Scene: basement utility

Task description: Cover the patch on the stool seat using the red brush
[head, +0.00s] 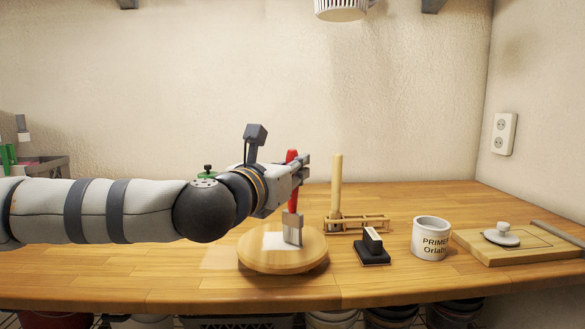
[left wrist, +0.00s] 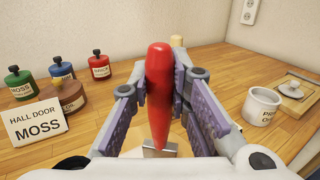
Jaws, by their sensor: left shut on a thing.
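The red brush (head: 292,220) is upright, bristles down, over the round wooden stool seat (head: 283,262). Its bristles meet or nearly meet a white patch (head: 272,241) on the seat. My left gripper (head: 303,165) is shut on the brush's red handle, which also shows between the fingers in the left wrist view (left wrist: 160,90). Part of the patch is hidden behind the brush. My right gripper is in neither view.
The left wrist view shows a MOSS card (left wrist: 37,120) and several paint bottles (left wrist: 56,104).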

